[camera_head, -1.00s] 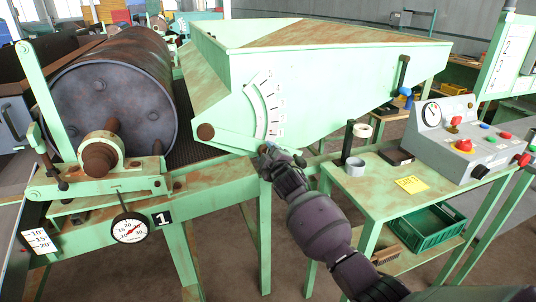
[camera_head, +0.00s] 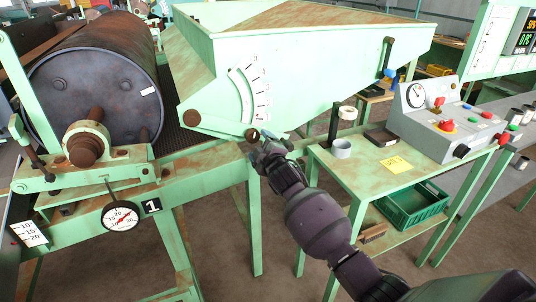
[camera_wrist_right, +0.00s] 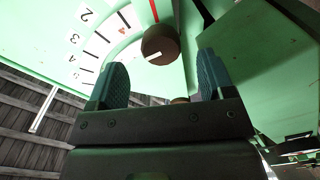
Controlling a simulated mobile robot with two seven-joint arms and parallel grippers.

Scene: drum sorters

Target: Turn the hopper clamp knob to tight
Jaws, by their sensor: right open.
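The hopper (camera_head: 300,75) is pale green with rust patches and a curved number scale (camera_head: 250,95) on its side. A dark round knob (camera_head: 252,134) sits at the end of the green arm below the scale. The right wrist view shows a brown round knob (camera_wrist_right: 160,44) with a white line on its face, just beyond my fingertips. My right gripper (camera_head: 265,143) is directly below the knob in the head view. Its two fingers (camera_wrist_right: 158,80) are spread, with the knob above the gap and apart from both. My left gripper is out of view.
A dark drum (camera_head: 95,85) stands on the left with a dial gauge (camera_head: 121,216) below it.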

